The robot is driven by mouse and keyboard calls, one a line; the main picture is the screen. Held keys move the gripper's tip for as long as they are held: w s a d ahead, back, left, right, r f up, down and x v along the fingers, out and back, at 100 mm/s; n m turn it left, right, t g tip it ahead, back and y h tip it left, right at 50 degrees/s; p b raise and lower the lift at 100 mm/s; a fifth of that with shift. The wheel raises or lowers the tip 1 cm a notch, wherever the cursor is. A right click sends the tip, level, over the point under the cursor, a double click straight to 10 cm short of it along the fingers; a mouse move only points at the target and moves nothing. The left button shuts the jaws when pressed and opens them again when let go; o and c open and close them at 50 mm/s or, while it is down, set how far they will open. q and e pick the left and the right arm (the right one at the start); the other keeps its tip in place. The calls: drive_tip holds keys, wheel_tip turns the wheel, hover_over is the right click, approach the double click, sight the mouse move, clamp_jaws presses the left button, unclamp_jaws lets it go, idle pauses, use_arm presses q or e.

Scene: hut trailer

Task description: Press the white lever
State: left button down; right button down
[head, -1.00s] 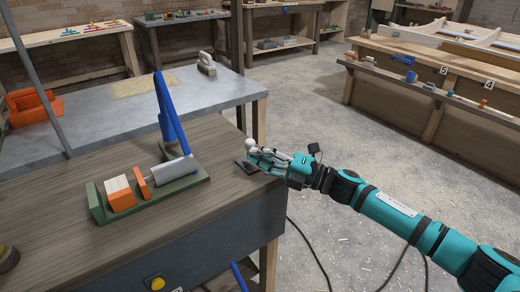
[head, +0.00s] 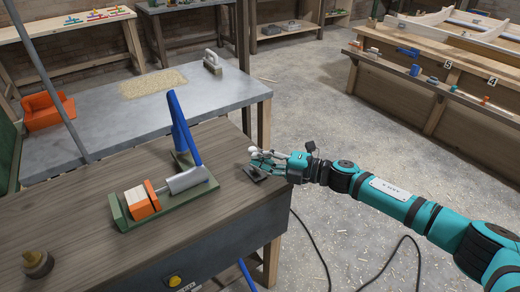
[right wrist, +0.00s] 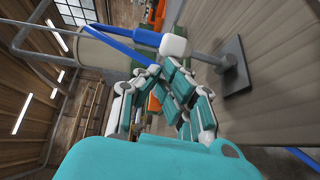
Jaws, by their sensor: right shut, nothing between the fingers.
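The white lever has a white knob (head: 253,151) on a short stem above a dark base plate (head: 256,173) at the right end of the brown bench. In the right wrist view the knob (right wrist: 174,48) is large, with a grey rod running to the dark plate (right wrist: 232,68). My right gripper (head: 266,160) is shut and empty, its fingers right beside the knob. In the wrist view the fingers (right wrist: 165,88) overlap the knob's lower edge; I cannot tell if they touch. My left gripper is not in view.
A green clamp fixture (head: 178,210) stands left of the lever, with a blue handle (head: 184,128) and an orange-and-wood block (head: 136,202). A yellow button (head: 174,281) is on the bench front. A grey table (head: 120,130) stands behind. Open floor lies right.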

drive_tip(key=shift+w+a+r, duration=0.1)
drive_tip(key=shift+w+a, duration=0.05)
drive_tip(key=shift+w+a+r, duration=0.2)
drive_tip(key=shift+w+a, duration=0.15)
drive_tip(key=shift+w, duration=0.15)
drive_tip(key=shift+w+a+r, duration=0.15)
drive_tip(key=shift+w+a, duration=0.15)
drive_tip(key=shift+w, duration=0.15)
idle(0.3)
